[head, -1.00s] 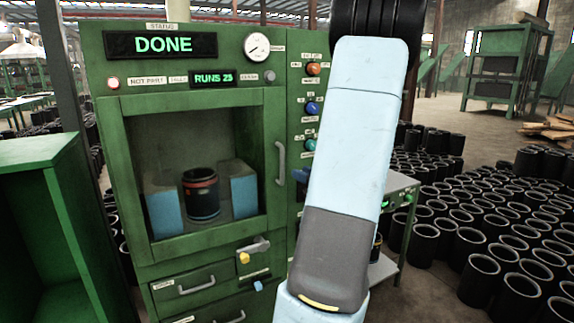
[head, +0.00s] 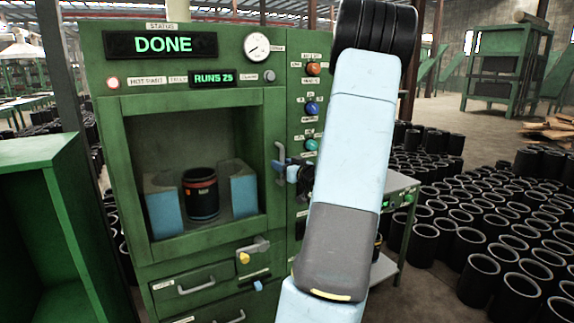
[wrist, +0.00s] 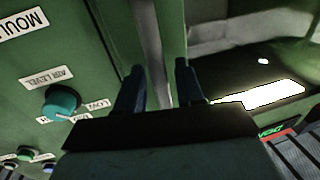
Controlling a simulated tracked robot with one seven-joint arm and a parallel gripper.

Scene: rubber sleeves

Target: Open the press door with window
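The press door (head: 256,115) is a green frame around a window and looks closed. Its grey bar handle (head: 280,152) stands upright on the door's right side. My gripper (head: 282,172) is at the lower part of this handle and partly hides it. In the wrist view my gripper (wrist: 158,88) has its two dark fingers apart, with a grey upright bar (wrist: 174,45) between them, seemingly the handle. I see no clear contact with either finger. Through the window a black sleeve (head: 202,196) with a red band stands between two blue blocks.
Right of the door is a control panel with a red, a blue and a teal knob (head: 311,145); the teal one shows close in the wrist view (wrist: 63,102). A yellow-tipped lever (head: 250,252) and drawers (head: 195,285) lie below. A green cabinet (head: 40,150) stands left.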

